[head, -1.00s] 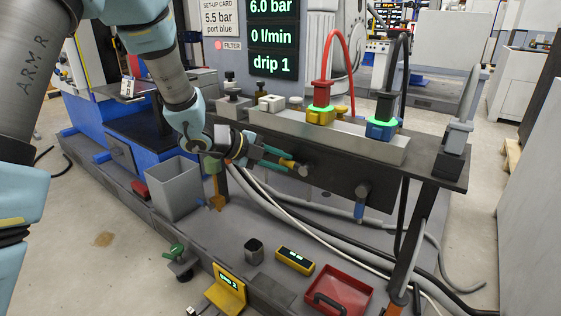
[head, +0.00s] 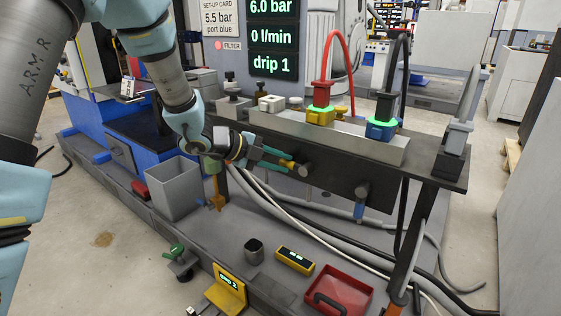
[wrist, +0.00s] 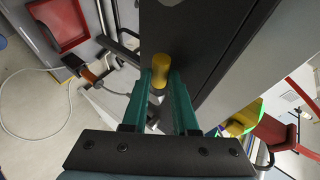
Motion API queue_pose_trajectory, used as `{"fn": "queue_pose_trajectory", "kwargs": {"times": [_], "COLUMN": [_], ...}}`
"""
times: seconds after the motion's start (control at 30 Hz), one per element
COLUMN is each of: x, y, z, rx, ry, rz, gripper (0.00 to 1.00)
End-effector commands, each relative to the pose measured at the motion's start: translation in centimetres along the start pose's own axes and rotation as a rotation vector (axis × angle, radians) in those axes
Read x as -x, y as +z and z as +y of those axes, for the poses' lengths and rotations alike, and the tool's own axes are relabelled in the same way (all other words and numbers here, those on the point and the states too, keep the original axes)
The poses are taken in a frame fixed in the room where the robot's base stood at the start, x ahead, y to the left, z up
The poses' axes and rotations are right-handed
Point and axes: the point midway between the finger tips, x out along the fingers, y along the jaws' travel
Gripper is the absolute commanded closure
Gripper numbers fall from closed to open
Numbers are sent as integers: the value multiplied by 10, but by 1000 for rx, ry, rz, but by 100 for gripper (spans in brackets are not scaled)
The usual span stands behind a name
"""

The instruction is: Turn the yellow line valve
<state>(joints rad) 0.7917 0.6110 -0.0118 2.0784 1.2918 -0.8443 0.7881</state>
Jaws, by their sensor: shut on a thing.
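The yellow line valve's handle (wrist: 160,68) sits between the two green fingers of my gripper (wrist: 163,80) in the wrist view. The fingers are shut on it from both sides. In the head view my gripper (head: 284,161) reaches to the dark panel under the bench edge, and a small part of the yellow handle (head: 287,164) shows at the fingertips. A round grey valve body (head: 305,170) is just beyond it. A second valve with a blue handle (head: 360,208) hangs on the same panel to the right.
A metal manifold (head: 340,136) on the bench carries a yellow-based red coupling (head: 320,114) and a blue-based black coupling (head: 382,128). The display (head: 273,38) reads 6.0 bar, 0 l/min, drip 1. A grey bin (head: 173,190) and red tray (head: 338,291) stand below.

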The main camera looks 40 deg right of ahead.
Motion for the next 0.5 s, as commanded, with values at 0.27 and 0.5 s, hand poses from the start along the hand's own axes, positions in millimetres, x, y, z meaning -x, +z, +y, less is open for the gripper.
{"fn": "queue_pose_trajectory", "kwargs": {"times": [0.27,0.5], "x": [-3,-11], "y": [5,8], "z": [9,22], "rx": [120,288], "ry": [-47,-116], "rz": [82,204], "gripper": [100,100]}}
